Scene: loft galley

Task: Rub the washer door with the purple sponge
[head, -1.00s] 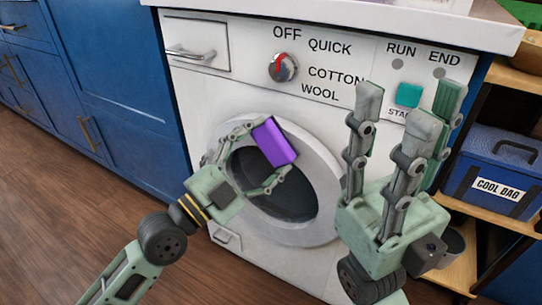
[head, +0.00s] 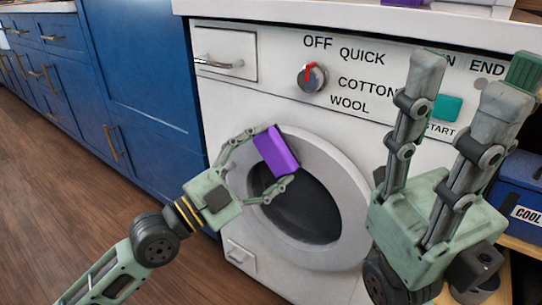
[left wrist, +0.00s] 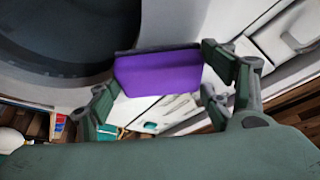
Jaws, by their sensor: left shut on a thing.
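The white washer door (head: 345,190), a round ring with dark glass, is closed on the washer's front. My left gripper (head: 275,154) is shut on the purple sponge (head: 277,150), which is in front of the upper-left part of the door ring. In the left wrist view the sponge (left wrist: 157,72) is between the fingers, beside the dark glass; whether it touches the door I cannot tell. My right gripper (head: 457,85) is raised, empty and open, its fingers apart, in front of the washer's right side.
The washer's control panel has a dial (head: 312,77), a teal start button (head: 447,107) and a drawer (head: 225,55). A white countertop (head: 350,22) overhangs it. Blue cabinets (head: 140,80) stand at left, a blue cool bag (head: 522,185) on a shelf at right. Wooden floor is clear at left.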

